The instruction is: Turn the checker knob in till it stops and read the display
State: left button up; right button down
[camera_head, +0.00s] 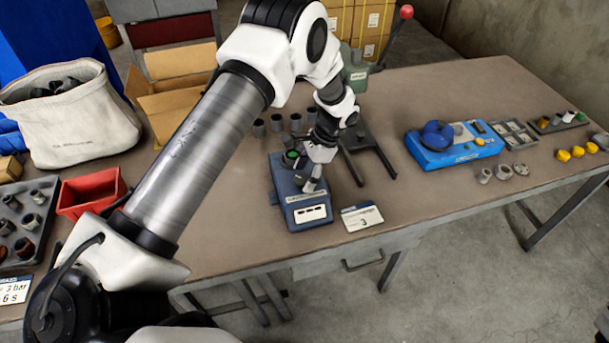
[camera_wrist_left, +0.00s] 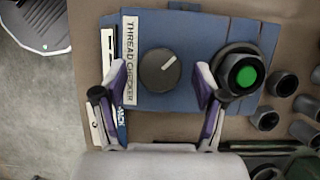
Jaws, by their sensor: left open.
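The blue thread checker (camera_head: 290,205) stands on the table in the head view, below my left gripper (camera_head: 311,180). In the left wrist view, its round dark knob (camera_wrist_left: 160,70) has a white pointer mark toward the upper right. My left gripper (camera_wrist_left: 160,82) is open, with one finger on each side of the knob and gaps between. A green-centred round fitting (camera_wrist_left: 243,76) sits right of the knob, in a dark ring. The display (camera_head: 311,214) is a white panel on the checker's front; its reading is too small to tell. My right gripper is out of view.
A white card (camera_head: 362,217) lies right of the checker. Several grey cylinders (camera_head: 276,123) stand behind it, with a dark forked stand (camera_head: 366,150) to the right. A blue device (camera_head: 455,152) is further right. A red bin (camera_head: 90,193) is at left. Bare table lies between.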

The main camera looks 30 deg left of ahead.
pick_arm(q)
jog(key=v, duration=1.1)
jog(key=shift+r, duration=0.2)
jog(key=shift+d, duration=0.1)
